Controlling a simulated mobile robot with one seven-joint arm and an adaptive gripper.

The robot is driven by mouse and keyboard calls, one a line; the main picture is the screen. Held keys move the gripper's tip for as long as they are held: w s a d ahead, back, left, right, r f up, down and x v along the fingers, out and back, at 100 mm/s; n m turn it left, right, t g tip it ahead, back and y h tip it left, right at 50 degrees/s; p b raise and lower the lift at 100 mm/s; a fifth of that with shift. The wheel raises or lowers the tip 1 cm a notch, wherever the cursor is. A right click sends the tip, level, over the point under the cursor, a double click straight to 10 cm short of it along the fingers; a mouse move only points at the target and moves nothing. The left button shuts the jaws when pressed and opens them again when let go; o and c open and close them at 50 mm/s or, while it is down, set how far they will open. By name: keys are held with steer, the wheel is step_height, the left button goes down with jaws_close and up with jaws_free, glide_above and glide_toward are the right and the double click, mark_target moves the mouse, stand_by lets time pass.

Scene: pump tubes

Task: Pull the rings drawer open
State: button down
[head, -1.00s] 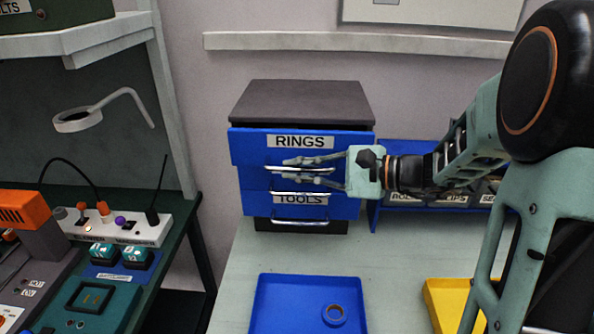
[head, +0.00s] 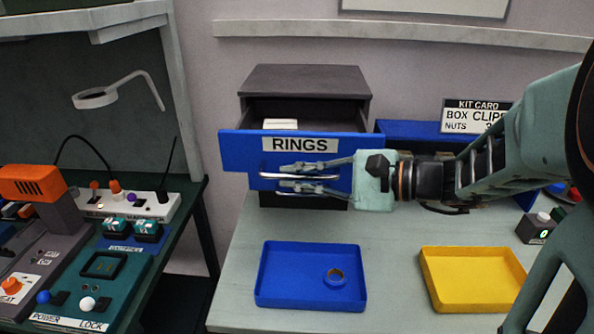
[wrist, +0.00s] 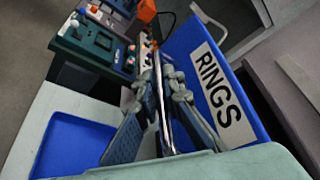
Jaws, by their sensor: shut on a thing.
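The rings drawer (head: 240,150) has a blue front with a white RINGS label and stands pulled out of the dark cabinet (head: 307,80). Its open top shows, with a pale item (head: 280,124) inside at the left. My gripper (head: 285,178) reaches in from the right and is shut on the drawer's metal bar handle (head: 325,177). In the wrist view the fingers (wrist: 163,110) lie on both sides of the handle, beside the RINGS label (wrist: 218,92). The tools drawer below is hidden by the rings drawer.
A yellow tray (head: 470,305) is at the right. A kit card (head: 470,116) stands behind. A bench with devices (head: 95,265) is at the left.

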steer(key=shift+s, duration=0.15)
steer(key=c, duration=2)
jaws_free()
steer(key=shift+c, duration=0.2)
steer(key=shift+d, duration=0.1)
steer(key=v, duration=1.2)
